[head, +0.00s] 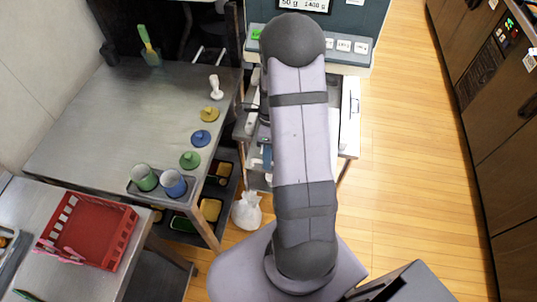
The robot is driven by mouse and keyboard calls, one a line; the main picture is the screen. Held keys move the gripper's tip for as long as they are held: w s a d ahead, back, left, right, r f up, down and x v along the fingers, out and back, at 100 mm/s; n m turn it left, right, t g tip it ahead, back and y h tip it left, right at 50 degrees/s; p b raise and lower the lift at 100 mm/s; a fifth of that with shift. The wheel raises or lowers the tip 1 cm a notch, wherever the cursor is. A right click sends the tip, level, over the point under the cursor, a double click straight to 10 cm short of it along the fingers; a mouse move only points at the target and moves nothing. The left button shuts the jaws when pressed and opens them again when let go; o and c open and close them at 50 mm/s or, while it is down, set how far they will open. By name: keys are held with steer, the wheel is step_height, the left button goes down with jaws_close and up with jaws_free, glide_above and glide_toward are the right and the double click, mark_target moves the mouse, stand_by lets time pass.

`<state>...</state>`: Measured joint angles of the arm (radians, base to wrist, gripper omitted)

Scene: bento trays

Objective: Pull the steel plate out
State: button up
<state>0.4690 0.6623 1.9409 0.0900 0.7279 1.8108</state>
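My arm runs up the middle of the head view and covers much of the weighing station behind it. My gripper is not seen; the arm hides that area. I cannot clearly pick out the steel plate. A pale metal-looking surface (346,138) shows just right of my arm, below the scale (350,45), and may be part of it. Small pale and blue parts show at the arm's left edge, too covered to name.
A steel table (95,125) at left holds a white stamp-like piece (215,87), yellow (211,117), blue (201,139) and green (190,160) knobbed discs, and two cups (158,181). A red crate (88,232) stands front left. Wooden floor (410,190) is clear at right.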

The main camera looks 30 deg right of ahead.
jaws_close()
steer(key=s+a+p, duration=0.2)
steer(key=s+a, duration=0.5)
stand_by(0.4)
jaws_free()
step_height(320, 180, up, 7)
steer(key=w+d, duration=0.1)
stand_by(0.5)
